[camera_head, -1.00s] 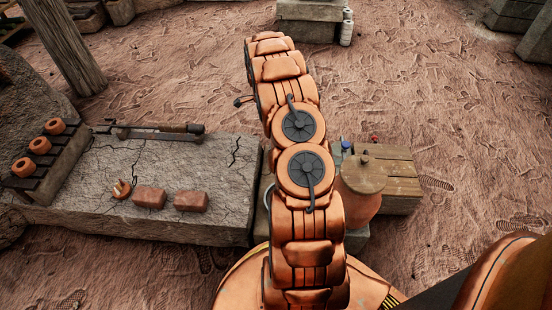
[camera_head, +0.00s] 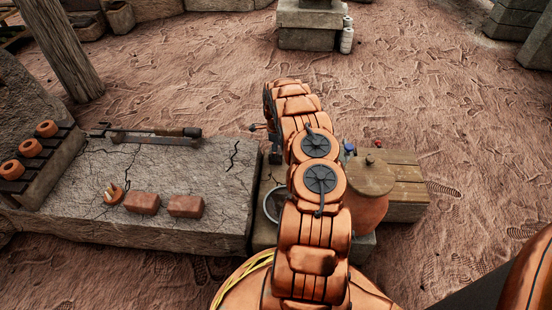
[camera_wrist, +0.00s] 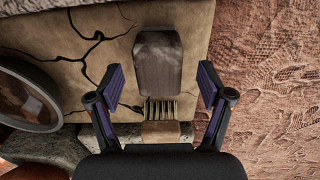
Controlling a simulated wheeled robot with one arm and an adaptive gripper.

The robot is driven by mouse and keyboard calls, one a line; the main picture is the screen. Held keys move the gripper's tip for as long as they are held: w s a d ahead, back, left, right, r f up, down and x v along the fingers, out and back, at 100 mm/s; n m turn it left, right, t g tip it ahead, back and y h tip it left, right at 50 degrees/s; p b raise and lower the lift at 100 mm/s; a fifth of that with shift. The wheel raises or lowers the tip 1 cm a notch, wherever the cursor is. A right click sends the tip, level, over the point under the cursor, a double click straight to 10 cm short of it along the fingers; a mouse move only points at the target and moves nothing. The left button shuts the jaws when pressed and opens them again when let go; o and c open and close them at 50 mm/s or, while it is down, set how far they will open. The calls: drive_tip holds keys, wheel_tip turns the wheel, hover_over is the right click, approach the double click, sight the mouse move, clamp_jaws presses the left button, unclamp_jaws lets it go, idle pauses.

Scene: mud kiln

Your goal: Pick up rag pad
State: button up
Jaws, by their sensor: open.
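A mottled grey-brown block with a rounded far end (camera_wrist: 158,62), which looks like the rag pad, lies on a cracked pale slab (camera_wrist: 95,50) in the wrist view. My gripper (camera_wrist: 161,86) is open, with one finger on each side of the near part of this pad in the picture. Clear gaps show between pad and fingers, and nothing is held. I cannot tell the height of the fingers above it. In the head view my arm hides the pad and most of the gripper.
A striped bristle-like piece (camera_wrist: 160,109) and a tan block (camera_wrist: 160,133) lie just below the pad in the wrist view. A round dark vessel (camera_wrist: 28,97) is at left. In the head view, a lidded clay pot (camera_head: 368,195) stands right of my arm, and two bricks (camera_head: 142,203) lie left.

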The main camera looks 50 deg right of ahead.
drive_tip(key=shift+s+f+b, duration=0.1)
drive_tip(key=shift+f+b, duration=0.55)
drive_tip(key=shift+f, duration=1.15)
drive_tip(key=c, duration=1.4)
drive_tip(key=shift+r, duration=0.2)
wheel_tip(320, 180, up, 10)
drive_tip(key=p, duration=0.3)
drive_tip(key=shift+f+p, duration=0.1)
drive_tip(key=shift+p, duration=0.3)
